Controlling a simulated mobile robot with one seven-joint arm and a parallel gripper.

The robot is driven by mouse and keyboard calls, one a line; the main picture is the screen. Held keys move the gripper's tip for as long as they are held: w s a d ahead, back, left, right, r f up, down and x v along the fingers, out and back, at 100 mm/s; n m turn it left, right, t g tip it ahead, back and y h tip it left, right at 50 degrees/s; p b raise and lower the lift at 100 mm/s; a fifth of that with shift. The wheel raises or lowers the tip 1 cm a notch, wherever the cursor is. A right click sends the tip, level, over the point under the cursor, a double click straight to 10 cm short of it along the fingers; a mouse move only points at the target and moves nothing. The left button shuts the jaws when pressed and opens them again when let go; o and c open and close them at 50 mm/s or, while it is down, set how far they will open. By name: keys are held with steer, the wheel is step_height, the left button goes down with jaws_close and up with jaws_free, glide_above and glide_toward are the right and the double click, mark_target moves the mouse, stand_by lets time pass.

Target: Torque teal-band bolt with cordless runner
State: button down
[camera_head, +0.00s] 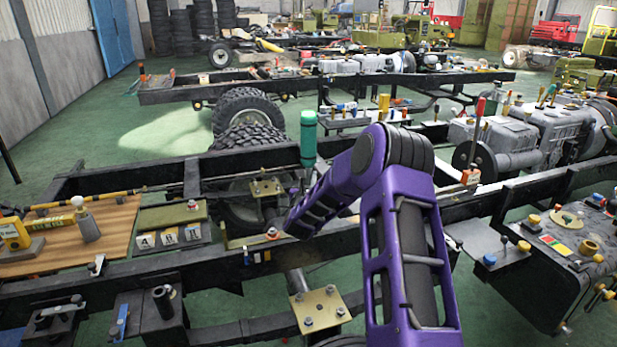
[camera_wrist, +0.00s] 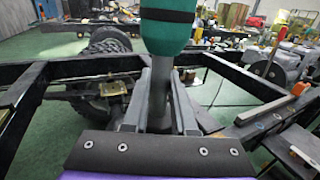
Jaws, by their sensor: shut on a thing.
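A teal, black-banded tool, seemingly the cordless runner (camera_head: 308,138), stands roughly upright above the chassis rail in the head view. In the wrist view its teal body (camera_wrist: 166,32) rises out of the top edge, above a dark grey shaft (camera_wrist: 159,95). My gripper (camera_wrist: 162,85) is shut on this shaft, with one grey finger on each side. In the head view my purple arm hides most of the gripper. A brass plate with bolts (camera_head: 320,309) is on the near chassis, and another brass plate (camera_head: 266,187) lies farther back. I cannot tell which bolt has a teal band.
A wooden board (camera_head: 105,238) with a yellow tool and a bottle lies at left, beside a tray with letter cards (camera_head: 168,238). A dark tank with coloured caps (camera_head: 560,250) stands at right. Chassis rails, a tyre (camera_head: 248,142) and engine blocks crowd the middle. Green floor shows between.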

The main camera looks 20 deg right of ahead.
mark_target(308, 164)
steer(key=shift+f, duration=1.2)
stand_by(1.8)
steer(key=shift+s+f, duration=0.1)
steer(key=shift+f, duration=0.45)
stand_by(1.0)
steer(key=shift+r, duration=0.2)
stand_by(1.2)
steer(key=shift+r, duration=1.75)
steer(key=shift+r, duration=0.2)
steer(key=shift+r+p, duration=0.55)
steer(key=shift+r, duration=1.8)
steer(key=shift+f, duration=0.1)
